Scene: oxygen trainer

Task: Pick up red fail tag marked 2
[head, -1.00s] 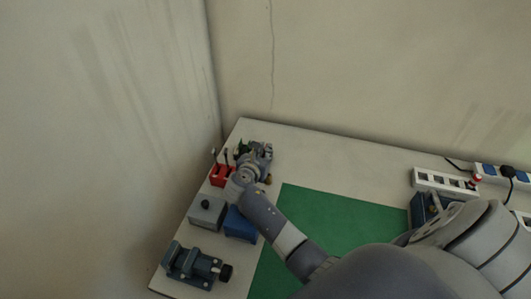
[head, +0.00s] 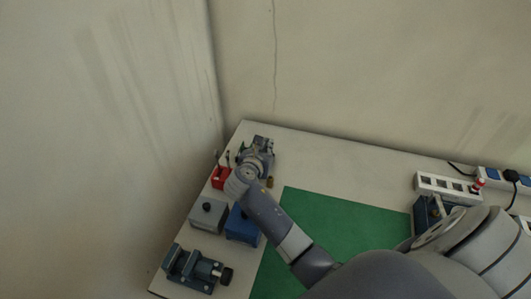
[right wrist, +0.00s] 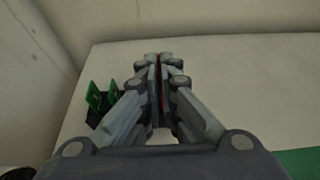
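My right gripper (head: 259,150) is over the far left corner of the white table, pointing down. In the right wrist view its fingers (right wrist: 160,60) are almost together. A thin red sliver, seemingly the red fail tag (right wrist: 160,82), shows between them; its number cannot be read. Green tags (right wrist: 93,97) stand in a black holder (right wrist: 98,116) just left of the fingers. The gripper hides most of this area in the head view. My left gripper is not in view.
Near the arm are a red tool holder (head: 220,178), a small brass piece (head: 270,182), a grey box (head: 208,214), a blue box (head: 242,226) and a vise (head: 195,268). A green mat (head: 340,235) is clear.

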